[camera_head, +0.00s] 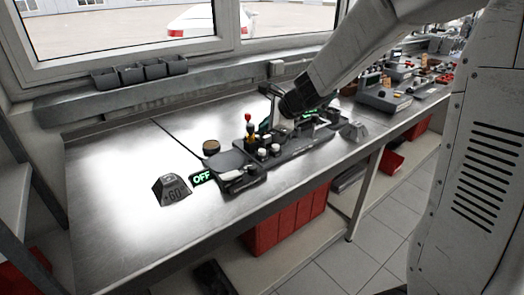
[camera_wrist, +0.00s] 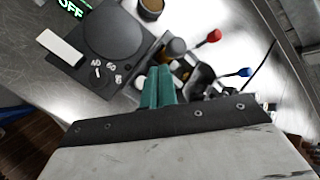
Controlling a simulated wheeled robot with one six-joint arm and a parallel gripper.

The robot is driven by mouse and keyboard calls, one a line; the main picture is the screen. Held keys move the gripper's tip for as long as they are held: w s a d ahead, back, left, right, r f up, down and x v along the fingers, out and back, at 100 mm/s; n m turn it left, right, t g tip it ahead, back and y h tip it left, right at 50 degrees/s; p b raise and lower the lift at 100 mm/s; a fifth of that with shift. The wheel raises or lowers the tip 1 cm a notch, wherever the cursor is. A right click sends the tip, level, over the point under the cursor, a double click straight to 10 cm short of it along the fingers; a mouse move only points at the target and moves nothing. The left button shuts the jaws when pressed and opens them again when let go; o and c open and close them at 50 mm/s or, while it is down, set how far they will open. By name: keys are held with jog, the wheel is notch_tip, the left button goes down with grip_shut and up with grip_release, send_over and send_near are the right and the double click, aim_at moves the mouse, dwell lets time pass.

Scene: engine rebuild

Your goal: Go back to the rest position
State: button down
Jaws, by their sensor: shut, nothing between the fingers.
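My gripper (camera_wrist: 158,88) shows in the wrist view as two teal fingers side by side, shut with nothing between them. The fingers cannot be made out clearly there. I cannot tell from these views how high the fingertips are above the device.
Dark bins (camera_head: 140,73) line the window ledge. Red bins (camera_head: 285,222) sit under the metal bench (camera_head: 120,230). The bench's left part is clear.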

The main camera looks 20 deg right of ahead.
dwell(0.3)
jog(key=s+a+n+g+y, duration=0.1)
jog(key=s+a+n+g, duration=0.15)
jog(key=s+n, duration=0.45)
jog(key=s+a+n+g, duration=0.1)
jog(key=s+n+g, duration=0.3)
jog(key=s, duration=0.5)
jog(key=s+d+r+n+h, duration=0.2)
jog(key=s+n, duration=0.3)
jog(key=s, duration=0.5)
jog(key=s+d+r+n+h, duration=0.3)
jog(key=s+d+n, duration=0.1)
jog(key=s, duration=0.7)
jog(key=shift+n+h, duration=0.3)
jog(key=shift+n, duration=0.2)
